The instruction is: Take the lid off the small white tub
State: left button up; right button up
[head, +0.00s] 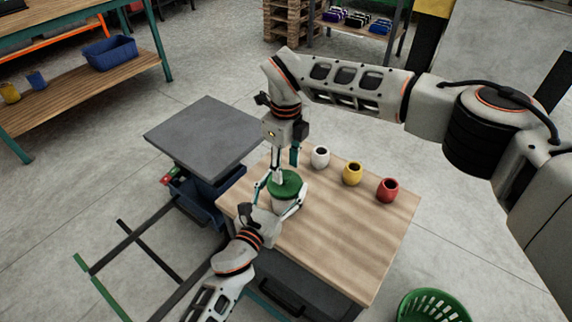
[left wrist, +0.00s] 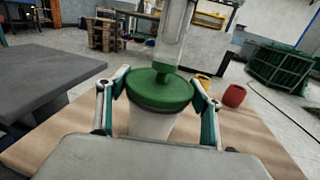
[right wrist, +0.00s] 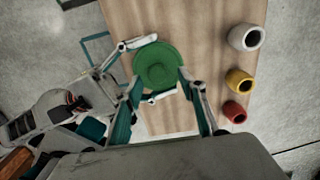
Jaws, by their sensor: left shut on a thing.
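The small white tub (left wrist: 150,123) stands upright on the wooden tabletop, with its round green lid (head: 289,183) on top. The lid has a raised knob in its middle, seen in the left wrist view. My left gripper (head: 284,198) is shut on the tub, one finger on each side below the lid. My right gripper (right wrist: 158,86) points down from above at the lid. Its fingers are apart, on either side of the knob in the right wrist view. I cannot tell whether they touch the lid.
A white pot (head: 320,157), a yellow pot (head: 352,173) and a red pot (head: 387,190) stand on the wooden table (head: 345,240) to the right. A grey-topped stand (head: 207,132) is at the left. A green basket (head: 436,306) is on the floor. The table's front right is clear.

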aim_at(286, 174)
pick_arm(q)
jog(key=shift+s+f, duration=0.1)
jog(key=shift+f, duration=0.1)
pick_arm(e)
jog(key=shift+f, duration=0.1)
pick_arm(q)
jog(key=shift+d+r, duration=0.15)
jog(key=shift+r, duration=0.15)
pick_arm(e)
notch_tip(286, 174, up, 12)
pick_arm(q)
jog(key=o, duration=1.7)
jog(key=shift+c, duration=0.2)
